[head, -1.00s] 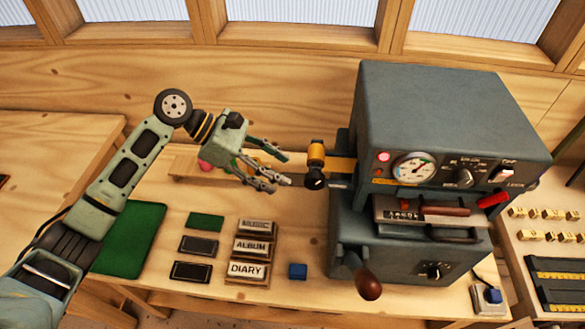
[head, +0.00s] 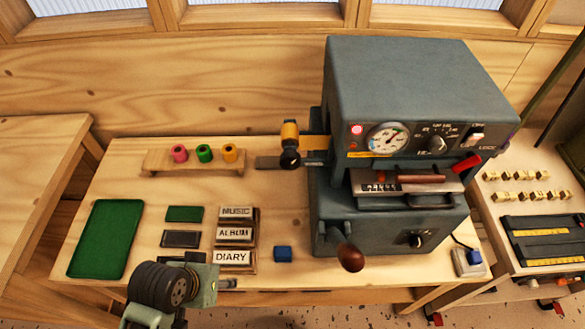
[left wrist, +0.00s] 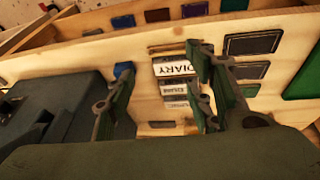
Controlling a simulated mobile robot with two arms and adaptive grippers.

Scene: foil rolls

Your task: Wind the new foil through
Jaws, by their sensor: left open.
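A yellow-orange foil roll (head: 290,133) sits at the left side of the grey press (head: 420,90), with a black knob (head: 290,158) below it. A gold strip (head: 317,142) runs from the roll toward the press. Pink (head: 179,153), green (head: 204,153) and yellow (head: 230,152) rolls stand on a wooden rack (head: 155,167) behind the table's middle. My left arm is low at the table's front edge, well away from the rolls. In the left wrist view my left gripper (left wrist: 160,85) is open and empty, its fingers spread over the table. My right gripper is out of view.
A green tray (head: 106,238) and dark cards (head: 181,239) lie left. The press's round-ended lever (head: 350,257) juts forward. The table between rack and blocks is clear.

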